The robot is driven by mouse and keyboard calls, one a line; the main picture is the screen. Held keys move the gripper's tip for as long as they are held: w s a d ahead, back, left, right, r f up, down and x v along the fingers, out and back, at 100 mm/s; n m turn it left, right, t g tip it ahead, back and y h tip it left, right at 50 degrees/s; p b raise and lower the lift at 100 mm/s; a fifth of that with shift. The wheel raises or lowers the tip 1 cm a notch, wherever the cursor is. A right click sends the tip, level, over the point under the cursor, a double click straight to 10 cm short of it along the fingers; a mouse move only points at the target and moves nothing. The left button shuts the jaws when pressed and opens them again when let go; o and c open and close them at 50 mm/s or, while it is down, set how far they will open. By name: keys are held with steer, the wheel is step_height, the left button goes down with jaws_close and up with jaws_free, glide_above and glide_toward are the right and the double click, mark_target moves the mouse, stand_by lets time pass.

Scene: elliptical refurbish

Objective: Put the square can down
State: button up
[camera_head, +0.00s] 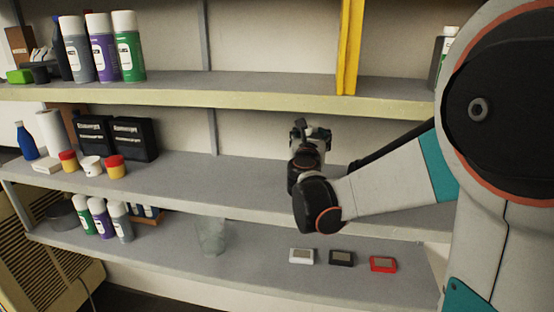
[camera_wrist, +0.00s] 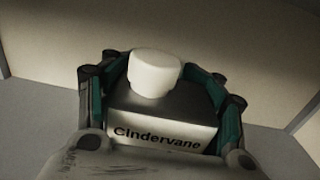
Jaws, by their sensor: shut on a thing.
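In the wrist view, the square can (camera_wrist: 165,130) is dark with a white cap (camera_wrist: 155,72) and a pale label reading "Cindervane". My gripper (camera_wrist: 160,98) is shut on it, with fingers along its left and right sides. A grey shelf surface and pale wall show behind it. In the head view, my gripper (camera_head: 310,135) is above the middle shelf (camera_head: 250,185), right of centre. The can is hidden there behind my gripper and wrist, and I cannot tell whether it touches the shelf.
Two black boxes (camera_head: 133,138), small jars (camera_head: 91,166) and a blue bottle (camera_head: 27,142) stand on the middle shelf's left. The shelf between them and my gripper is clear. The upper shelf (camera_head: 250,93) runs overhead. Below are spray cans (camera_head: 101,215), a clear container (camera_head: 211,236) and small devices (camera_head: 342,258).

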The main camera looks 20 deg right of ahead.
step_height(320, 180, down, 3)
steer(key=shift+r+b, duration=0.1)
steer(key=shift+b, duration=0.4)
step_height(320, 180, down, 4)
steer(key=shift+r+b, duration=0.2)
steer(key=shift+b, duration=0.5)
steer(key=shift+w+d+f, duration=0.1)
steer(key=shift+w+f, duration=0.05)
steer(key=shift+f, duration=0.1)
steer(key=shift+f, duration=0.1)
steer(key=o, duration=1.7)
